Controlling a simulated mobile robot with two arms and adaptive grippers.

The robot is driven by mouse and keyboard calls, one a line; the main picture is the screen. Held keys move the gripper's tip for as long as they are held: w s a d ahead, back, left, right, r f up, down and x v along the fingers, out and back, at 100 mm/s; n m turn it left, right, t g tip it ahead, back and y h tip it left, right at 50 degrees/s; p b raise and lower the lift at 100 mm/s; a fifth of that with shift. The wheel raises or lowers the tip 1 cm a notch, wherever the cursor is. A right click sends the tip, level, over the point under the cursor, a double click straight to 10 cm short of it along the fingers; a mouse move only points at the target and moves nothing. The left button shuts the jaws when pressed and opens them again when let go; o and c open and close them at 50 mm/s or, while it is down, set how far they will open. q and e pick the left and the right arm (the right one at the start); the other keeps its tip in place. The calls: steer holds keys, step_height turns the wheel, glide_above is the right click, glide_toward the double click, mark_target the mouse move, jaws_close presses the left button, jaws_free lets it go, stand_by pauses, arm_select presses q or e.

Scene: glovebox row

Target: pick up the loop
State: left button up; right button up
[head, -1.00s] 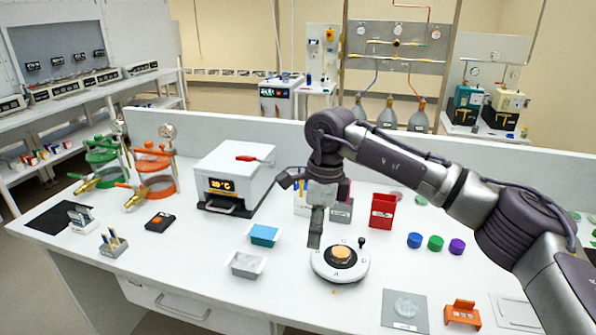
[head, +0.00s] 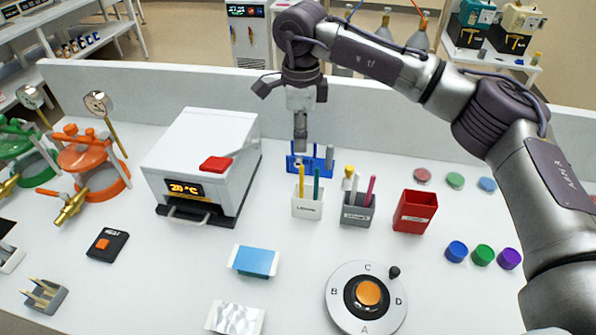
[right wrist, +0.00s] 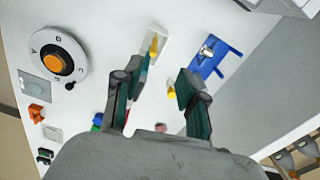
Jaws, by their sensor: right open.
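I cannot tell for certain which slim tool is the loop. A white holder (head: 307,209) with a blurred label holds upright a yellow tool (head: 301,178) and a teal tool (head: 316,183). A grey holder (head: 357,213) beside it holds a pink tool (head: 370,188) and others. My right gripper (head: 300,140) points down above and behind the white holder, near the blue rack (head: 323,163). In the right wrist view its fingers (right wrist: 158,85) are apart and nothing shows held; the white holder (right wrist: 142,55) lies ahead of them. My left gripper is out of view.
A white heater box (head: 205,150) stands left of the holders. A red bin (head: 415,211) and several coloured caps (head: 483,255) are to the right. A round dial (head: 345,310) and a blue-topped tray (head: 254,260) lie in front. A low wall (head: 120,78) runs behind.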

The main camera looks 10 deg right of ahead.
steer(key=f, duration=0.2)
steer(key=f+p, duration=0.1)
steer(key=f, duration=0.3)
steer(key=shift+s+f+p, duration=0.25)
steer(key=shift+s+p, duration=0.05)
steer(key=shift+p, duration=0.05)
steer(key=shift+f, duration=0.25)
steer(key=p, duration=0.3)
glide_above(302, 197)
steer(key=f, duration=0.4)
steer(key=shift+w, duration=0.2)
steer(key=shift+w+f, duration=0.1)
steer(key=shift+f, duration=0.4)
jaws_close()
